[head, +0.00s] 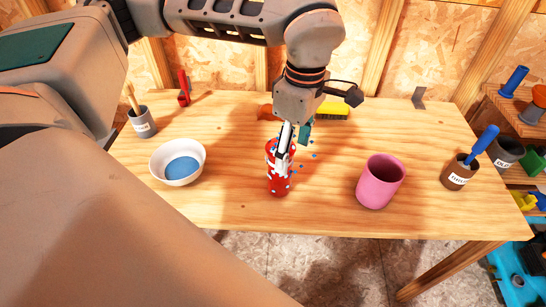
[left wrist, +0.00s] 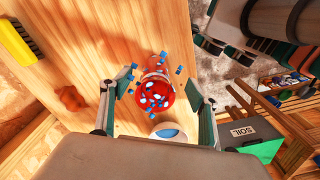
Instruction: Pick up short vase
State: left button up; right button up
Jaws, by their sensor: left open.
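A red cylindrical vessel (head: 278,186) with white and blue patches stands upright on the wooden table. It also shows in the left wrist view (left wrist: 154,97), between the two fingers. A wider pink vase-like vessel (head: 379,185) stands to its right; I cannot tell for sure which one is the short vase. My left gripper (head: 292,146) points down over the red vessel, fingers spread. It hides part of that vessel's upper side in the head view. In the left wrist view, the open left gripper (left wrist: 163,98) shows a gap beside the vessel on each side. My right gripper is not in view.
Small blue bits surround the red vessel. A white bowl (head: 194,174) with blue inside stands left. A grey labelled pot (head: 143,126) is at back left, a brown pot (head: 456,177) at right. A yellow brush-like item (head: 333,110) lies behind. Front table edge is clear.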

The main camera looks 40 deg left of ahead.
pick_arm(q)
jog(key=shift+n+y, duration=0.7)
jog(key=a+f, duration=0.1)
jog(key=f, duration=0.1)
jog(key=a+f, duration=0.1)
jog(key=f, duration=0.2)
jog(key=a+f, duration=0.2)
jog(key=f, duration=0.1)
jog(key=shift+s+f, duration=0.1)
jog(key=shift+s, duration=0.05)
jog(key=c, duration=1.5)
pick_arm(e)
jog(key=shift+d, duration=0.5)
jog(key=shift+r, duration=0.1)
